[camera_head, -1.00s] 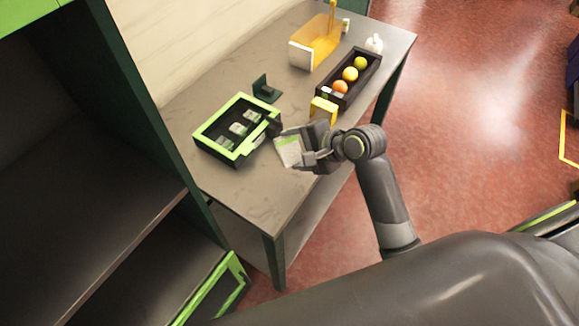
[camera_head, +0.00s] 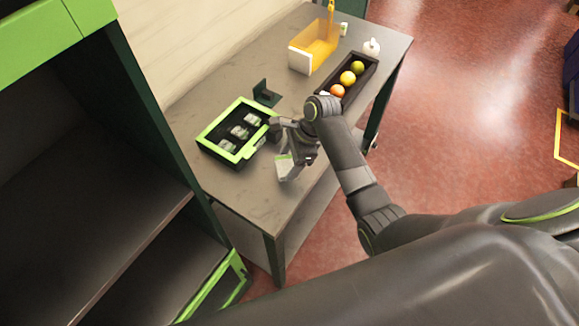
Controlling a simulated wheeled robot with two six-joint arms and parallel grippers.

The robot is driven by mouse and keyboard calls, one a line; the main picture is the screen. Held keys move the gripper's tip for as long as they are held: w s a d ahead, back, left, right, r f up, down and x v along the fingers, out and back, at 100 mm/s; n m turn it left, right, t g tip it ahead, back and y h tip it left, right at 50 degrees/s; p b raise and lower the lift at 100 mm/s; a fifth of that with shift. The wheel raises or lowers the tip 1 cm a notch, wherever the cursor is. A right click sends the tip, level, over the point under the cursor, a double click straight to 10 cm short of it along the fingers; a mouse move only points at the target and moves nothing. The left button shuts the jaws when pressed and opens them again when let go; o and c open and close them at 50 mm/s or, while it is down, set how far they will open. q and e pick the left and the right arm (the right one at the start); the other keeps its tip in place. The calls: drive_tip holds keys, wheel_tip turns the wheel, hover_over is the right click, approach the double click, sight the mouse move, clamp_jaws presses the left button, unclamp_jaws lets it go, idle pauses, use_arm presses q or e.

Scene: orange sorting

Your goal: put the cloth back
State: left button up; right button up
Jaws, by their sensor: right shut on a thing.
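My right gripper (camera_head: 287,157) is shut on a pale cloth (camera_head: 284,168) with a green edge. It holds the cloth over the front part of the table, to the right of a black tray with a green rim (camera_head: 205,143). The cloth hangs tilted and is partly hidden by the fingers. It looks apart from the tray. Small pale and green items (camera_head: 239,132) lie in the tray. My left gripper is not in view.
A dark box (camera_head: 371,70) with an orange and yellow fruits stands behind my right arm. A yellow bin (camera_head: 316,45), a white bottle (camera_head: 371,47) and a small dark stand (camera_head: 264,93) are farther back. The table's front left (camera_head: 245,190) is bare. A dark shelf (camera_head: 90,220) stands at left.

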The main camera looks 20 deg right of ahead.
sight(290, 168)
drive_tip(key=shift+f, duration=1.85)
drive_tip(key=o, duration=0.9)
drive_tip(key=b+v, duration=0.1)
drive_tip(key=v, duration=1.1)
drive_tip(key=shift+r, duration=0.1)
